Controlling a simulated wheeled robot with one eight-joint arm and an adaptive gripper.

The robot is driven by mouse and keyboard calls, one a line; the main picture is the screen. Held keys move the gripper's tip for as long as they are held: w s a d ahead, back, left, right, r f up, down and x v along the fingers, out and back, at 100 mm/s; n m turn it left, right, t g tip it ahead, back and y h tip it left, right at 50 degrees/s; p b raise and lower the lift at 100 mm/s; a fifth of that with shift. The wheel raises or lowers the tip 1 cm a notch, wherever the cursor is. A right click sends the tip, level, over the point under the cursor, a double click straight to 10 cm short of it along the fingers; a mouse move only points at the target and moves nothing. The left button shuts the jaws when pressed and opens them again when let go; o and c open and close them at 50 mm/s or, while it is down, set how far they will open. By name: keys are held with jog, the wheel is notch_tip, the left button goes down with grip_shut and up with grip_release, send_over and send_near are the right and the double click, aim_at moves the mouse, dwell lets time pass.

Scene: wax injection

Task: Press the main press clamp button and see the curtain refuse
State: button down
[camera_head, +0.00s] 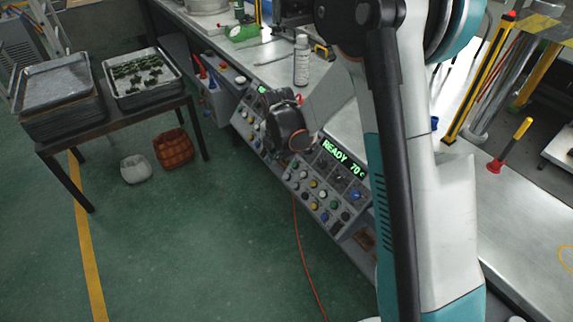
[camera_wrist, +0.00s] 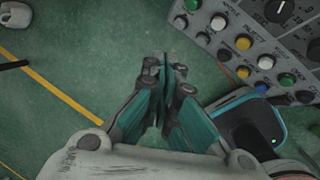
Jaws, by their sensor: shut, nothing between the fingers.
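A sloped grey control panel with a green "READY 70 c" display (camera_head: 343,158) runs along the bench front, with rows of coloured buttons (camera_head: 318,196). Part of a button panel (camera_wrist: 255,45) fills the upper right of the wrist view, with green, yellow, white and blue buttons. I cannot read which is the clamp button. My gripper (camera_wrist: 166,72) is shut and empty, over the floor left of the panel and apart from the buttons. In the head view I cannot make out its fingertips. A yellow-and-black upright post (camera_head: 480,80) stands on the bench; I cannot tell whether it belongs to the curtain.
A dark table (camera_head: 118,119) with metal trays stands at the left. A brown basket (camera_head: 173,149) and a pale container (camera_head: 136,168) are on the floor. A spray can (camera_head: 301,62) and a red-based yellow-handled tool (camera_head: 497,163) stand on the bench. Green floor is open in front.

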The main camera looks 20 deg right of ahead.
aim_at(295, 166)
jog(key=f, duration=0.1)
jog(key=w+a+f+n, duration=0.1)
jog(key=f, duration=0.1)
jog(key=f+n, duration=0.1)
jog(key=f, duration=0.1)
jog(key=shift+w+a, duration=0.25)
jog(key=shift+a, duration=0.05)
jog(key=shift+w+d+f+b, duration=0.35)
jog(key=shift+d+f+b, duration=0.25)
jog(key=shift+d+f, duration=0.4)
jog(key=shift+w+d+f+b, duration=0.4)
jog(key=shift+d+f+b, duration=0.15)
jog(key=shift+d+f, duration=0.45)
jog(key=shift+w+d+f+b, duration=0.35)
jog(key=shift+d+f+b, duration=0.35)
jog(key=shift+d, duration=0.5)
jog(key=shift+f, duration=0.15)
jog(key=shift+w+d+f, duration=0.1)
jog(key=shift+d+f, duration=0.05)
jog(key=shift+d, duration=0.15)
jog(key=shift+w+d+f+b, duration=0.1)
jog(key=shift+d+f+b, duration=0.2)
jog(key=shift+b, duration=0.15)
jog(key=shift+s+a+r, duration=0.2)
jog(key=shift+a+r, duration=0.35)
jog(key=shift+a, duration=0.05)
